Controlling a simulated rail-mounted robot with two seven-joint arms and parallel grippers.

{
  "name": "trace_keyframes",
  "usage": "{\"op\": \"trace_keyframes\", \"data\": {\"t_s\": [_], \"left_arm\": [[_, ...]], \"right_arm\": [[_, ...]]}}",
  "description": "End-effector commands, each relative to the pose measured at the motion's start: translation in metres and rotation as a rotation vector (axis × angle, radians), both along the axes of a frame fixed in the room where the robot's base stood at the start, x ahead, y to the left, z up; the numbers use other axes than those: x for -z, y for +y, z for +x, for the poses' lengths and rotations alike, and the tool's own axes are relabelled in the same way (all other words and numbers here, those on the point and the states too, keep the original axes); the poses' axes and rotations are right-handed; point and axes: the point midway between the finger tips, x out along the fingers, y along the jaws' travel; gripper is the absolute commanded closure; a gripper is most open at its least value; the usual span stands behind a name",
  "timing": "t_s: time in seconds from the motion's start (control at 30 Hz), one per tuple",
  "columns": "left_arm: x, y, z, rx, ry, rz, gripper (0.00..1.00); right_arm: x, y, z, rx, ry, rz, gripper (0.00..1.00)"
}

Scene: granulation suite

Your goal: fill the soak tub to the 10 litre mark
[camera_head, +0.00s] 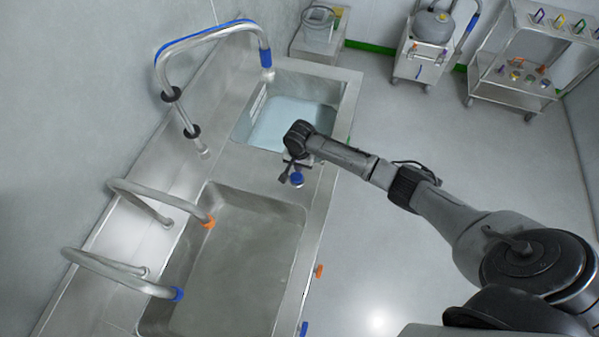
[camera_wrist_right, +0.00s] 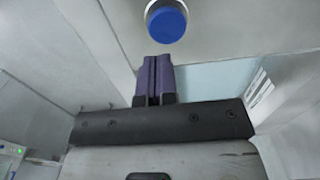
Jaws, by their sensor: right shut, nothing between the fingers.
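The soak tub (camera_head: 325,92) is the smaller steel basin at the back, holding pale blue water. A light marked strip is on its left inner wall; its marks are too small to read. The strip also shows in the wrist view (camera_wrist_right: 261,88). A spout with a blue sleeve (camera_head: 265,50) arches over the tub. A blue knob (camera_head: 297,180) is on the counter front by the tub. My right gripper (camera_head: 286,171) is beside it, shut and empty. In the wrist view its purple fingertips (camera_wrist_right: 153,62) point toward the blue knob (camera_wrist_right: 167,24), seemingly just short of it. My left gripper is not in view.
A larger empty sink (camera_head: 240,255) is nearer, with two arched spouts, one orange-tipped (camera_head: 208,222) and one blue-tipped (camera_head: 178,294). An orange knob (camera_head: 319,271) and another blue knob (camera_head: 304,328) are on its front. Carts (camera_head: 515,85) stand at the back.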

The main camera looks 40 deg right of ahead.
Motion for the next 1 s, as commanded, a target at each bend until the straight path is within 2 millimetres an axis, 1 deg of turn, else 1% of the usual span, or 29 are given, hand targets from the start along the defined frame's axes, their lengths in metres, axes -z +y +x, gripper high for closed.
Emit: {"op": "trace_keyframes", "data": {"t_s": [0.03,0.2,0.4,0.6,0.9,1.0], "left_arm": [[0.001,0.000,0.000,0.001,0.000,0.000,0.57],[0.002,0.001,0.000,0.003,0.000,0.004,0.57],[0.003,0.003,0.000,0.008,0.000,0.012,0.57],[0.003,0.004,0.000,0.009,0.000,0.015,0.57],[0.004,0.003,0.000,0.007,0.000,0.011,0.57],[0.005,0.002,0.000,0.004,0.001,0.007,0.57]], "right_arm": [[0.010,0.000,0.000,0.002,0.002,0.000,1.00],[0.032,0.000,0.000,0.001,0.001,-0.001,1.00],[0.048,0.000,0.000,0.001,0.000,-0.001,1.00],[0.053,0.000,0.000,0.001,-0.001,0.000,1.00],[0.053,0.000,0.000,0.000,-0.001,0.000,1.00],[0.059,0.000,0.000,0.001,0.001,0.001,1.00]]}}
